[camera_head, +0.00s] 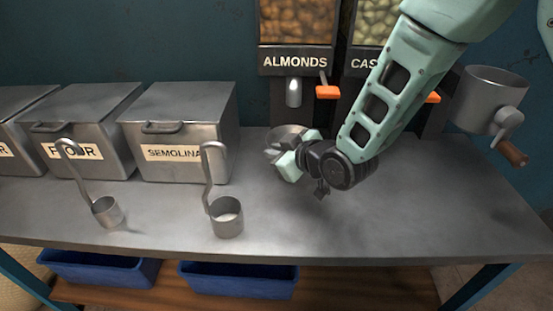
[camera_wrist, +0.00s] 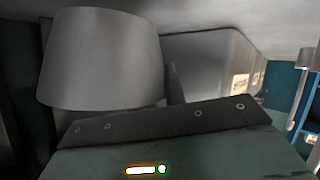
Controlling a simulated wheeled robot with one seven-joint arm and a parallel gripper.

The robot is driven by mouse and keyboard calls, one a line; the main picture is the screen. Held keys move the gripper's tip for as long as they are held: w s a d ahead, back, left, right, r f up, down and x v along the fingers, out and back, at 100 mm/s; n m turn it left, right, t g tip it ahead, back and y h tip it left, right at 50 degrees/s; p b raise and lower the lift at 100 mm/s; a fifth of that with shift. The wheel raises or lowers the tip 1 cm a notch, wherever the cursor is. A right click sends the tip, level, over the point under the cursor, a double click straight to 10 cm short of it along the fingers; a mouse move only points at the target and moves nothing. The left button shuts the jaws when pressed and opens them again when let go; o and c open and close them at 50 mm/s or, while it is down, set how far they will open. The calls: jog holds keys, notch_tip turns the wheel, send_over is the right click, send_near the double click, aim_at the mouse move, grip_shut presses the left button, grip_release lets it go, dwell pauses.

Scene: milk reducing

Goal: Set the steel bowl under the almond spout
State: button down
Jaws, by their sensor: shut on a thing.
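The steel bowl (camera_head: 287,133) is at the back of the counter, below and slightly left of the almond spout (camera_head: 294,92). My gripper (camera_head: 287,157) is shut on the bowl's near side and partly hides it. Its grey metal wall (camera_wrist: 100,60) fills the upper left of the wrist view, which looks upside down. The almond dispenser (camera_head: 297,25) shows nuts behind its window and has an orange lever (camera_head: 328,92) right of the spout. I cannot tell whether the bowl's base touches the counter.
The semolina bin (camera_head: 180,125) and flour bin (camera_head: 90,125) stand to the left. Two ladle-like scoops (camera_head: 227,218) (camera_head: 107,212) stand in front of them. A cashew dispenser (camera_head: 375,30) is partly behind my arm. A cranked metal pot (camera_head: 490,100) is at right. The front right counter (camera_head: 400,220) is clear.

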jog(key=shift+f, duration=0.95)
jog(key=shift+w+f, duration=0.2)
jog(key=shift+f, duration=0.05)
jog(key=shift+f+b, duration=0.2)
jog(key=shift+b, duration=0.1)
jog(key=c, duration=1.5)
grip_release()
jog(key=shift+o, duration=0.2)
jog(key=shift+r, duration=0.1)
jog(key=shift+r, duration=0.1)
